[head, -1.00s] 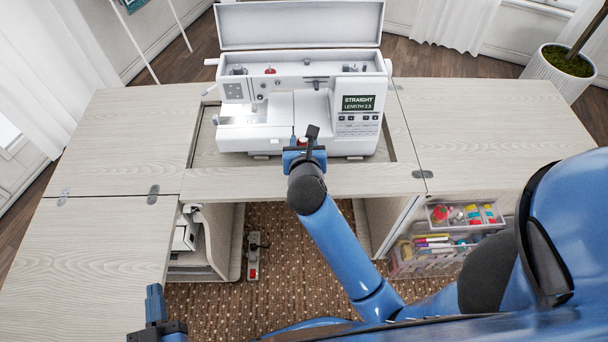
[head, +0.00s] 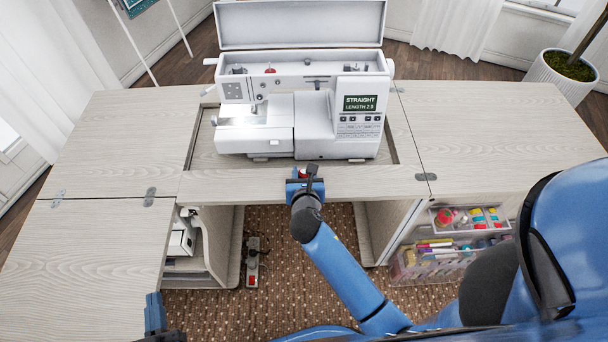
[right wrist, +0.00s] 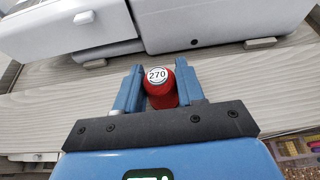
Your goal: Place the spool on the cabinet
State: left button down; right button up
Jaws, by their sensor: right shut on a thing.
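A red spool (right wrist: 160,92) with a white end marked "270" is between the fingers of my right gripper (right wrist: 158,85), which is shut on it. In the head view my right gripper (head: 305,180) is over the front edge of the sewing cabinet (head: 235,184), in front of the sewing machine. A little red of the spool shows there. I cannot tell whether the spool touches the cabinet top. My left gripper (head: 154,312) is at the lower left, beside the left leaf; its fingertips are not clear.
The white sewing machine (head: 340,130) stands in the cabinet's recess, its lid up. The right leaf (head: 480,130) and left leaf (head: 90,250) are bare. Clear drawers (head: 440,262) with coloured spools hang under the right side. The front strip beside my right gripper is clear.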

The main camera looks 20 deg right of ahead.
jog(key=shift+f, duration=0.1)
jog(key=o, duration=1)
jog(key=shift+f, duration=0.1)
jog(key=shift+o, duration=0.2)
